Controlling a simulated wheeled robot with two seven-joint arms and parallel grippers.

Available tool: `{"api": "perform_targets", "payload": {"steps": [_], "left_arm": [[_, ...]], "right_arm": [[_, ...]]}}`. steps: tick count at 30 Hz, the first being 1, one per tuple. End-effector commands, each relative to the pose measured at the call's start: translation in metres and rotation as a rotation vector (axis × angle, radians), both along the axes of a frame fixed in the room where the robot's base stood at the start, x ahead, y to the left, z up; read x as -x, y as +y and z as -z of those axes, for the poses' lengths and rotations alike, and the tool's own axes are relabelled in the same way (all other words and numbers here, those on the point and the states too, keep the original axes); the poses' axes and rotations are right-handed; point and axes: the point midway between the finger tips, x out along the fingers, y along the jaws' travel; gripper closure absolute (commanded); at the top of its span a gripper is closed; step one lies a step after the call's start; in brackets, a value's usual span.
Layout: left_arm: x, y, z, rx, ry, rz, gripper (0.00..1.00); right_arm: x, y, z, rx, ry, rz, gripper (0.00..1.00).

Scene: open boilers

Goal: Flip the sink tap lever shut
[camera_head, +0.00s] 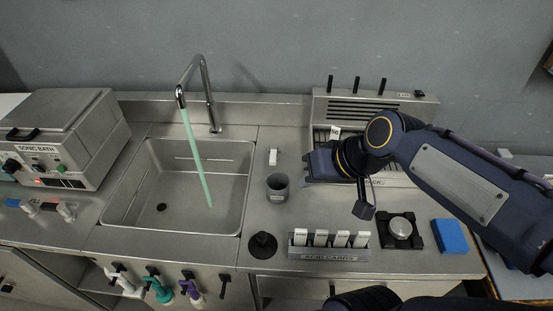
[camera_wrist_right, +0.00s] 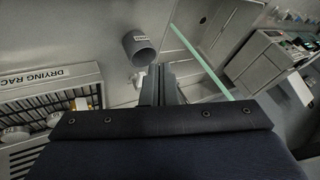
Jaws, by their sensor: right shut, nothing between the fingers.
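The silver gooseneck tap (camera_head: 207,92) stands behind the sink (camera_head: 150,185). A teal stream (camera_head: 196,155) runs from its spout into the basin; the stream also shows in the wrist view (camera_wrist_right: 200,60). I cannot clearly make out a lever on the tap. A small white upright piece (camera_head: 273,157) stands on the counter right of the sink; I cannot tell whether it is the lever. My right gripper (camera_head: 306,170) is right of this piece, apart from it. In the wrist view its fingers (camera_wrist_right: 161,80) are together and empty. My left gripper is out of view.
A grey cup (camera_head: 278,190) stands just left of my right gripper. A rack of white-topped items (camera_head: 330,254) and a black plunger-like object (camera_head: 262,246) are in front. The drying rack (camera_head: 320,108) is behind my right arm. A sonic bath (camera_head: 65,135) stands left.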

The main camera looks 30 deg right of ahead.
Motion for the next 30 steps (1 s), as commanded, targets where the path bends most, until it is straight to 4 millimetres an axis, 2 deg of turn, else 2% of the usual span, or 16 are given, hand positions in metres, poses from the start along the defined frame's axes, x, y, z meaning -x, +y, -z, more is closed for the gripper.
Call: {"api": "perform_targets", "payload": {"steps": [1, 8, 15, 21, 30], "left_arm": [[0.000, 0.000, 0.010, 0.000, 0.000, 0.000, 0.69], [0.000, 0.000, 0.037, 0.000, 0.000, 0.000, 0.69], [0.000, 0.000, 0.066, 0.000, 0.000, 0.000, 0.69], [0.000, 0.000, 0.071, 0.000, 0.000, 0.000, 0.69], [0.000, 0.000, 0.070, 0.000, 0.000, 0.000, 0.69]], "right_arm": [[-0.009, -0.007, 0.007, -0.003, 0.003, 0.014, 1.00], [-0.055, -0.046, 0.024, -0.012, -0.003, 0.076, 1.00], [-0.108, -0.101, 0.054, -0.016, -0.013, 0.153, 1.00], [-0.123, -0.120, 0.061, -0.014, -0.019, 0.176, 1.00], [-0.123, -0.120, 0.060, -0.014, -0.020, 0.176, 1.00]]}}
